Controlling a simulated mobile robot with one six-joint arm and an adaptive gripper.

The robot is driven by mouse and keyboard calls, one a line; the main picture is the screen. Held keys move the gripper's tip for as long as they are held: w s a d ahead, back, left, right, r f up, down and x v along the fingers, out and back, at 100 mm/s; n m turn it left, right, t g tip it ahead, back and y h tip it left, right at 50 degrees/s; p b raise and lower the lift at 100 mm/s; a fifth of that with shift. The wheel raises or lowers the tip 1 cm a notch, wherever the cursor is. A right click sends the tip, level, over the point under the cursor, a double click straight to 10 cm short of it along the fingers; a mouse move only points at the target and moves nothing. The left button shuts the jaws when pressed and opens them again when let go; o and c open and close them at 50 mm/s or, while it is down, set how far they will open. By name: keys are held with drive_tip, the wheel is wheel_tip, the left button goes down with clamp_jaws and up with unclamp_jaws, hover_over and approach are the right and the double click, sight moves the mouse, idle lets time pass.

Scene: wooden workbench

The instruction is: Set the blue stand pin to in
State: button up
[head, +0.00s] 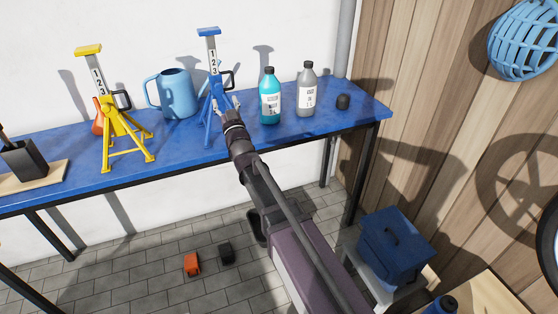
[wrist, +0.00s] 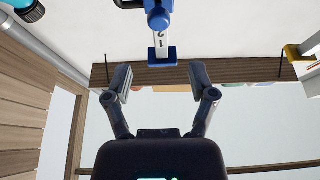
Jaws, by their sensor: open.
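The blue stand (head: 209,36) stands upright on the blue bench, its white post marked with numbers. Its pin (head: 228,77) has a black loop handle at the right side of the stand, just below the numbers; how far in it sits I cannot tell. In the wrist view the blue stand (wrist: 158,18) is at the top middle, with the black handle (wrist: 128,4) cut by the top edge. My gripper (head: 229,104) is in front of the stand's lower part, below the handle. Its fingers are apart and empty in the wrist view (wrist: 160,76).
The bench (head: 180,150) also bears a yellow stand (head: 118,125) at left, a blue watering can (head: 177,95) behind, and a teal bottle (head: 269,98) and grey bottle (head: 307,92) close at right.

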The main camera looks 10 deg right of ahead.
drive_tip(key=b+v, duration=0.3)
drive_tip(key=v, duration=0.7)
drive_tip(key=s+d+f+g+h+p, duration=0.2)
drive_tip(key=d+f+g+p, duration=0.2)
drive_tip(key=d+g+p, duration=0.1)
drive_tip(key=s+d+f+m+g+h+p, duration=0.1)
drive_tip(key=s+d+f+g+h+p, duration=0.1)
drive_tip(key=d+f+g+p, duration=0.3)
drive_tip(key=shift+s+d+g+h+p, duration=0.3)
drive_tip(key=shift+d+g+p, duration=0.25)
drive_tip(key=shift+d+g, duration=0.95)
drive_tip(key=s+d+m+g+p, duration=0.1)
drive_tip(key=s+d+g+p, duration=0.1)
drive_tip(key=s+d+g, duration=0.2)
drive_tip(key=s+d+m+g+h+p, duration=0.1)
drive_tip(key=s+d+g, duration=0.3)
drive_tip(key=s, duration=0.7)
drive_tip(key=shift+d+f+g+h+p, duration=0.3)
drive_tip(key=shift+d+p, duration=0.2)
drive_tip(key=shift+p, duration=0.35)
